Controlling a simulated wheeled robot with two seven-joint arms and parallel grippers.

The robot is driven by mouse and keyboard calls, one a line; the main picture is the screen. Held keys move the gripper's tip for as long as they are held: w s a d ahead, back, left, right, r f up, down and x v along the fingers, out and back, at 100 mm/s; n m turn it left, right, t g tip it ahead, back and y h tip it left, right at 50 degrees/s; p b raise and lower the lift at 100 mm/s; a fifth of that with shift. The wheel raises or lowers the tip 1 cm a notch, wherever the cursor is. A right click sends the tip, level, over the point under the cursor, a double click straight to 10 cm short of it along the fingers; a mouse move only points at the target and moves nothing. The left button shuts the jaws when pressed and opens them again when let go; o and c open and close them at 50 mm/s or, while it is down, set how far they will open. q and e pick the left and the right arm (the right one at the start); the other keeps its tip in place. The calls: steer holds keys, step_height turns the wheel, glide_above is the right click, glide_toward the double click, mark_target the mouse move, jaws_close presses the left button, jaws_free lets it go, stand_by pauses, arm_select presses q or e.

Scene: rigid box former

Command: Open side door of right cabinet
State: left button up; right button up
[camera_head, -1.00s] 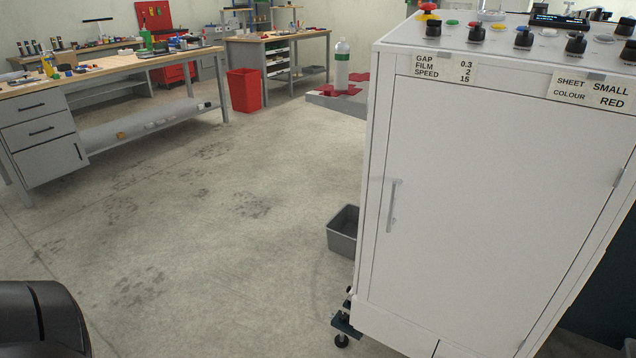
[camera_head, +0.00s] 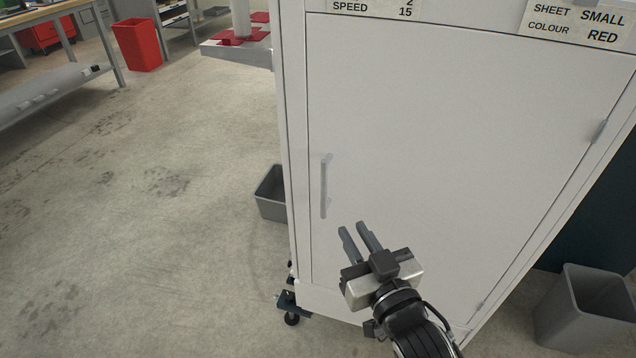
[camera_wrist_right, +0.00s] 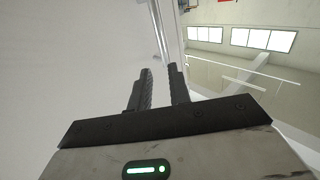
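The white cabinet door (camera_head: 440,130) is closed, with hinges along its right edge. Its vertical bar handle (camera_head: 325,186) is near the door's left edge. My right gripper (camera_head: 353,231) is in front of the door, below and to the right of the handle, with its fingers pointing up toward it. The fingers are apart and nothing is between them. In the right wrist view the fingers (camera_wrist_right: 159,85) are parted, and the handle (camera_wrist_right: 160,38) runs up beyond the fingertips, not between them. My left gripper is not in view.
A grey bin (camera_head: 270,194) stands on the floor left of the cabinet, and another grey bin (camera_head: 588,310) stands at the lower right. A caster (camera_head: 291,318) shows under the cabinet's left corner. The floor to the left is open. A red bin (camera_head: 137,45) is farther back.

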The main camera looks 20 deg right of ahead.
mark_target(325, 186)
steer(key=w, duration=0.4)
steer(key=w+a, duration=0.1)
steer(key=w, duration=0.9)
steer(key=shift+w+a, duration=0.15)
steer(key=shift+w, duration=0.05)
jaws_close()
